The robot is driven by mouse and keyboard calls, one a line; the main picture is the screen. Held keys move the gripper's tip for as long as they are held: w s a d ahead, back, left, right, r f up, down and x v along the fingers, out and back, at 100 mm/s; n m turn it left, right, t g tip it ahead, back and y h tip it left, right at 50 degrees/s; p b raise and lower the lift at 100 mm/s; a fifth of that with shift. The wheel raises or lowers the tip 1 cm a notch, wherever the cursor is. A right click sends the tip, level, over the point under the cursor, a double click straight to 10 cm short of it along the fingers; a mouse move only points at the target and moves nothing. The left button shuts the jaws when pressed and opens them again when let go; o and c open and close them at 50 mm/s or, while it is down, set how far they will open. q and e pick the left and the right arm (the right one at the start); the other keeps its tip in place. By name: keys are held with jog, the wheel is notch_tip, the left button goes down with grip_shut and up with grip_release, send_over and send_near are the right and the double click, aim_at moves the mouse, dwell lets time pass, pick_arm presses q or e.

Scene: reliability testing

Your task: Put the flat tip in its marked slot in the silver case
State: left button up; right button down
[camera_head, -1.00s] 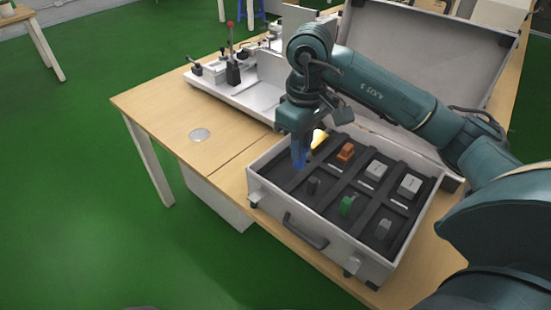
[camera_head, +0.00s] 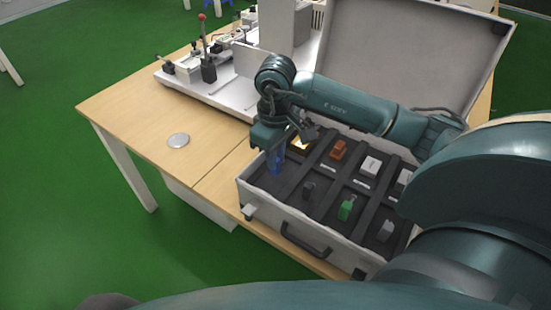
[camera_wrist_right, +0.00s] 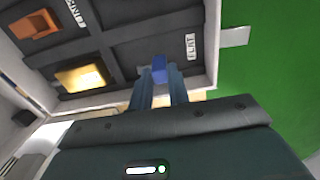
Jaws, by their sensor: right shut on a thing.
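The silver case (camera_head: 268,211) lies open on the table, with a dark insert split into compartments. My right gripper (camera_head: 275,163) points down at the case's left end and is shut on a blue piece, likely the flat tip. In the right wrist view the blue flat tip (camera_wrist_right: 159,68) shows between the fingertips of my right gripper (camera_wrist_right: 158,84), over a dark compartment beside a white FLAT label (camera_wrist_right: 191,46). I cannot tell whether the tip touches the compartment floor. My left gripper is out of view.
Other compartments hold a yellow piece (camera_wrist_right: 80,78), an orange piece (camera_head: 338,150), a green piece (camera_head: 346,209) and several grey ones. The raised lid (camera_head: 405,50) stands behind. A fixture with a red-knobbed lever (camera_head: 203,45) is at the back left. The table's left part (camera_head: 130,115) is mostly clear.

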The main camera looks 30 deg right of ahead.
jog(key=shift+f, duration=1.05)
jog(key=shift+f, duration=0.1)
jog(key=c, duration=1.8)
grip_release()
jog(key=shift+f, duration=0.1)
jog(key=o, duration=0.5)
jog(key=shift+c, duration=0.2)
notch_tip(320, 180, up, 12)
jog(key=b, duration=0.1)
jog(key=shift+r, duration=0.25)
jog(key=shift+s+f, duration=0.1)
